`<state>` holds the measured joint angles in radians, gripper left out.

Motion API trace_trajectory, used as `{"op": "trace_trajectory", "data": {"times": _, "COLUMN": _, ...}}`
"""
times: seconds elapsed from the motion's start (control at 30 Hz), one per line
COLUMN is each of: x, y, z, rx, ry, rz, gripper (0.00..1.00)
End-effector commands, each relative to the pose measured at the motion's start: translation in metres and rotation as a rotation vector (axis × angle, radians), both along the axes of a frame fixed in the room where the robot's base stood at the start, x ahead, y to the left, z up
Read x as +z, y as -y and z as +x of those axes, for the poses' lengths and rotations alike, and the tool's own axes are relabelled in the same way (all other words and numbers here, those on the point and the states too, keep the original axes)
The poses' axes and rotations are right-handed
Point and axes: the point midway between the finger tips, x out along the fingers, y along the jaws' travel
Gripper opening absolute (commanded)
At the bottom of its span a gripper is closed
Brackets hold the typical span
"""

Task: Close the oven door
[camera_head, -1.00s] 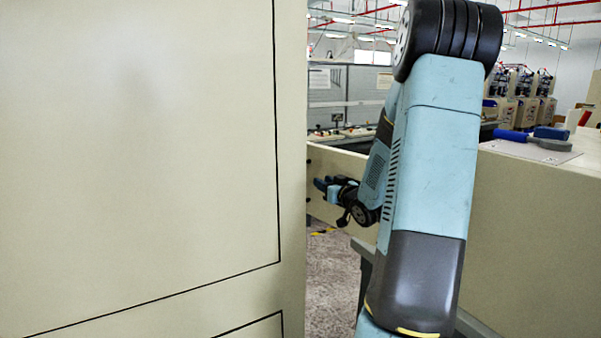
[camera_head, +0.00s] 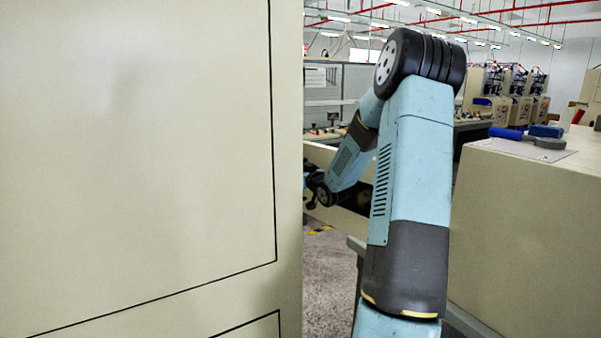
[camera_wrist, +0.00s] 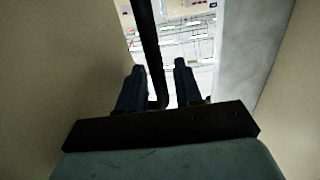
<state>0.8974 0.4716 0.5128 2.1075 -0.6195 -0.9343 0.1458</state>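A large cream panel (camera_head: 140,140) with black outline seams fills the left of the head view. It may be the oven door, but I cannot tell it from the oven body. My gripper (camera_wrist: 160,66) shows two dark fingers standing apart in the wrist view. A black curved bar (camera_wrist: 150,45), like a handle, runs down between the fingers with gaps visible beside it. Contact with it is unclear. A cream surface (camera_wrist: 55,65) lies close on the left of the gripper. In the head view the gripper is mostly hidden behind the panel's right edge.
A cream block (camera_head: 530,225) stands at the right, with a blue-handled tool (camera_head: 515,135) on top. A grey strip (camera_wrist: 245,55) and another cream surface hem in the gripper's right in the wrist view. Grey floor (camera_head: 327,275) shows between panel and arm.

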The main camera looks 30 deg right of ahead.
Motion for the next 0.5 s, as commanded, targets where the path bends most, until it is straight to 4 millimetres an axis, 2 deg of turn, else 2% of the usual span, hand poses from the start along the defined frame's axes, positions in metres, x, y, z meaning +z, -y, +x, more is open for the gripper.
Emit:
{"op": "trace_trajectory", "data": {"times": 0.17, "x": 0.0001, "y": 0.0001, "z": -0.0002, "rx": 0.000, "ry": 0.000, "rz": 0.000, "gripper": 0.35}}
{"op": "trace_trajectory", "data": {"times": 0.5, "x": 0.0001, "y": 0.0005, "z": -0.0006, "rx": -0.001, "ry": 0.000, "rz": 0.000, "gripper": 0.02}}
